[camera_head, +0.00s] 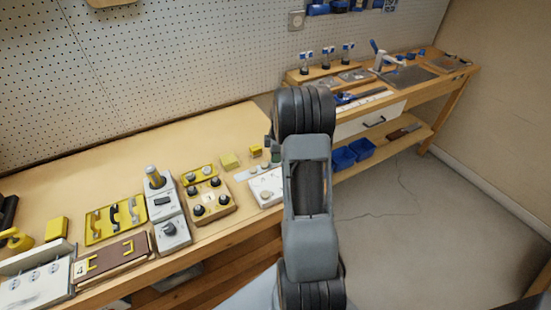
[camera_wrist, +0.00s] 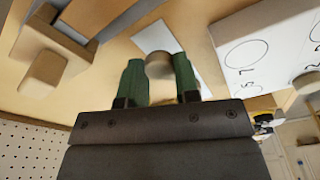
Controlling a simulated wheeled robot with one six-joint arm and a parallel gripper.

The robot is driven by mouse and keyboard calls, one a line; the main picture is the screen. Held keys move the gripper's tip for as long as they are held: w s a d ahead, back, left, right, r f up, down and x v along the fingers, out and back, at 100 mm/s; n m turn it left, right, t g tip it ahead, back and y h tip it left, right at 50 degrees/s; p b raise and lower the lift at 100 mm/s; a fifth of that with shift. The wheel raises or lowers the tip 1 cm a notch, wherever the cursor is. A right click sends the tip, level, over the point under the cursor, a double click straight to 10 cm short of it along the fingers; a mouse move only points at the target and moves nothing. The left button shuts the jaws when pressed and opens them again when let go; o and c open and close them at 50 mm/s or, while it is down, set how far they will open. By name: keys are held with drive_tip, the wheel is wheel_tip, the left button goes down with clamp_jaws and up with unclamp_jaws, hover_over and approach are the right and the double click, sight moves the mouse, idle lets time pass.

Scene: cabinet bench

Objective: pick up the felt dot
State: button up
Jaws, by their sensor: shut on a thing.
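In the wrist view, a small round beige-grey piece (camera_wrist: 158,66), which looks like the felt dot, sits between the two green fingertips of my gripper (camera_wrist: 158,78). The fingers are shut on it, one on each side. It shows blurred, and I cannot tell whether it still touches the surface behind it. A white card or sheet (camera_wrist: 156,36) lies behind it. In the head view my arm hides most of the gripper and the dot.
A white board (camera_wrist: 270,45) with drawn circles lies right of the gripper in the wrist view. A wooden block (camera_wrist: 44,72) is at left. In the head view, knob panels (camera_head: 208,198) crowd the bench front. The bench top (camera_head: 120,165) behind them is clear.

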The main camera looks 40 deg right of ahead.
drive_tip(key=s+a+r+b, duration=0.1)
drive_tip(key=s+a+r, duration=0.6)
drive_tip(key=s+r, duration=0.4)
drive_tip(key=shift+s+a+b, duration=0.25)
drive_tip(key=shift+s+b, duration=0.05)
drive_tip(key=shift+s, duration=0.15)
